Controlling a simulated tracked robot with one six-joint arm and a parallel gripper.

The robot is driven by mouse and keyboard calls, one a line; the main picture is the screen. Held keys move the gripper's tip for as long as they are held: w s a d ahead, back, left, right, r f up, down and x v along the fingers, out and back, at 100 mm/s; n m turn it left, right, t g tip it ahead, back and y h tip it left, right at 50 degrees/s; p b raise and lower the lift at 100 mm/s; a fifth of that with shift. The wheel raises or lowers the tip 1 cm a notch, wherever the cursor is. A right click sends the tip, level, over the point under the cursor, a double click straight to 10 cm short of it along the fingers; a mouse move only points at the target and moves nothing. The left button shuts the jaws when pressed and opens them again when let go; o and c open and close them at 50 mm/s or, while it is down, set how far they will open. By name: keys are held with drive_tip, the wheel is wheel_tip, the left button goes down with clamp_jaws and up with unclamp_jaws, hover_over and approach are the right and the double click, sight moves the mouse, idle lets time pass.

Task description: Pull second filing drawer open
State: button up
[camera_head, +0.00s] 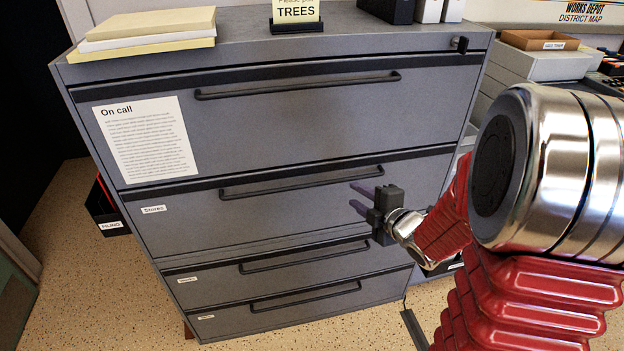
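A grey metal filing cabinet (255,60) with several stacked drawers fills the middle of the view. The second drawer from the top (250,215) has a label reading "Stores" at its left and a long black bar handle (290,184). Its front looks flush, so it appears shut. My gripper (353,194) is in front of the right part of this drawer, just below the right end of the handle. Its two fingers point left, with a gap between them and nothing visible in it. I cannot tell how far the fingers are from the drawer front.
The top drawer (300,115) carries an "On call" sheet (145,138). Folders (148,32) and a "TREES" sign (296,14) stand on top. A black "FILING" bin (107,213) is left of the cabinet. A desk with trays (540,62) is at right.

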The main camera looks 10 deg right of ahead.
drive_tip(key=shift+s+a+f+n+t+y, duration=0.25)
drive_tip(key=shift+s+a+f+n+y, duration=0.2)
drive_tip(key=shift+n+y, duration=0.35)
drive_tip(key=shift+s+a+f+n+t+y, duration=0.3)
drive_tip(key=shift+a+f+n+y, duration=0.25)
drive_tip(key=shift+n+y, duration=0.25)
drive_tip(key=x, duration=1.4)
drive_tip(key=shift+s+f, duration=0.1)
drive_tip(key=shift+s, duration=0.05)
drive_tip(key=shift+c, duration=0.2)
clamp_jaws()
